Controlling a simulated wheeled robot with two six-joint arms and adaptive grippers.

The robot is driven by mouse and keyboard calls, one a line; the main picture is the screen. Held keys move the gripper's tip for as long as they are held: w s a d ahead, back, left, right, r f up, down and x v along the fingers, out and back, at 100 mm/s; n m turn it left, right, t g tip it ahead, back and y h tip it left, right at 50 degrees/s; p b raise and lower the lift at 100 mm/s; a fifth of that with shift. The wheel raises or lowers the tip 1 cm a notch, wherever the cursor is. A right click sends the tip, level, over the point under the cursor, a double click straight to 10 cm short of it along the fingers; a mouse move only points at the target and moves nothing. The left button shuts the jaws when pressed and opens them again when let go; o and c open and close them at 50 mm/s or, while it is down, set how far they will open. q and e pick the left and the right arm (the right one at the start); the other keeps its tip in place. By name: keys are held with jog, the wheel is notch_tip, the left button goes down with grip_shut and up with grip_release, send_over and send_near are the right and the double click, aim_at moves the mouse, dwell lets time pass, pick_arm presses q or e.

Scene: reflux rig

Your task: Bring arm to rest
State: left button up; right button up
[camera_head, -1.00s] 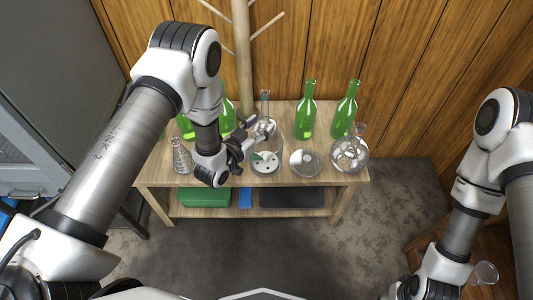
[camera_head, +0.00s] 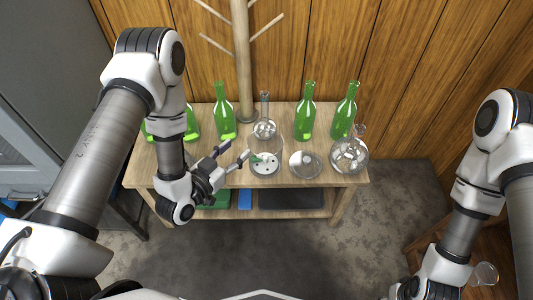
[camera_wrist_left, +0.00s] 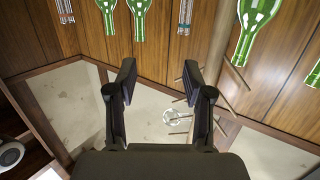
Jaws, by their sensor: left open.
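My left gripper (camera_head: 235,152) is open and empty over the front left part of the wooden table (camera_head: 225,178). In the left wrist view the two fingers (camera_wrist_left: 158,72) stand wide apart with nothing between them. A round flask with a long neck (camera_head: 265,128) stands to the right of and behind the gripper, apart from it. A clear glass vessel with a dotted white bottom (camera_head: 265,165) is just right of the fingertips; whether they touch it I cannot tell. My right arm comes down at the right, but its gripper is out of view.
Green bottles (camera_head: 305,118) stand along the table's back, and a wooden branched stand (camera_head: 243,60) rises behind. A shallow glass dish (camera_head: 305,163) and a large round flask (camera_head: 349,155) are on the right. A glass (camera_head: 485,273) is near my right arm. The floor in front is clear.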

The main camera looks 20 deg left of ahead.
pick_arm(q)
jog(key=shift+d, duration=0.1)
jog(key=s+a+f+n+g+y, duration=0.2)
jog(key=s+f+g, duration=0.55)
jog(key=s, duration=0.35)
jog(key=s+a+f+n+g+y, duration=0.2)
jog(key=s+f+g+y, duration=0.1)
jog(key=s+f+g, duration=0.65)
jog(key=s+r+t+p, duration=0.1)
jog(key=s+r+p, duration=0.2)
jog(key=r+p, duration=1.1)
notch_tip(320, 180, up, 2)
jog(key=shift+s+r+t, duration=0.2)
jog(key=shift+t, duration=0.1)
